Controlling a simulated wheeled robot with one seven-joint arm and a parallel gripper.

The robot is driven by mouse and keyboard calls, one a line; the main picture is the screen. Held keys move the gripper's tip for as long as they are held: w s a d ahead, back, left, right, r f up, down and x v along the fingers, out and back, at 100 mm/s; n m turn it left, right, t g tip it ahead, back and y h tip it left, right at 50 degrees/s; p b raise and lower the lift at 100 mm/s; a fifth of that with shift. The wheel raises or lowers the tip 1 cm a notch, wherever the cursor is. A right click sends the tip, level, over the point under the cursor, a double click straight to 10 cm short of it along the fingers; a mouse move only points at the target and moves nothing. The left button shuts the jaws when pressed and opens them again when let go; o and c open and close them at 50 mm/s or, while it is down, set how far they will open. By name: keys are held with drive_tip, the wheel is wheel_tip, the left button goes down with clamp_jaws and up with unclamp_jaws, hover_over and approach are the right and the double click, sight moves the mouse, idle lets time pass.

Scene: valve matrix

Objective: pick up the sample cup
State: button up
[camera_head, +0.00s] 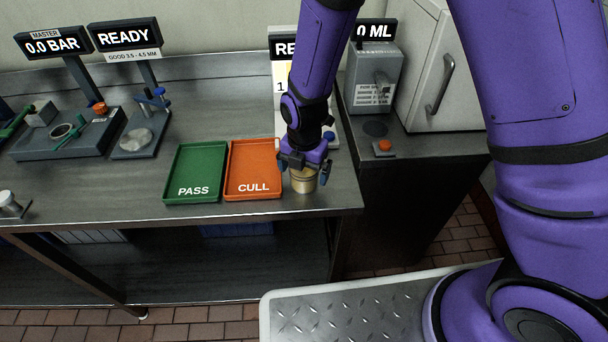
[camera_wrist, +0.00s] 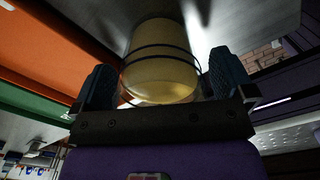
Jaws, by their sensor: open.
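The sample cup (camera_head: 303,181) is a tan, yellowish cylinder standing upright on the metal bench, just right of the orange CULL tray. In the wrist view the cup (camera_wrist: 160,60) shows large, with two dark rings around it. My gripper (camera_head: 304,172) is right above and around the cup, pointing down. In the wrist view my gripper (camera_wrist: 162,85) has one dark finger on each side of the cup. The fingers look apart from the cup's sides, so it is open. The cup's upper part is partly hidden by my gripper in the head view.
The orange CULL tray (camera_head: 253,193) is close on the left, with the green PASS tray (camera_head: 193,185) beyond it. The bench's right and front edges are near the cup. A grey dispenser (camera_head: 374,78) and an orange button (camera_head: 384,146) stand to the right.

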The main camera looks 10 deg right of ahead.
drive_tip(key=c, duration=1.1)
drive_tip(key=shift+r, duration=0.1)
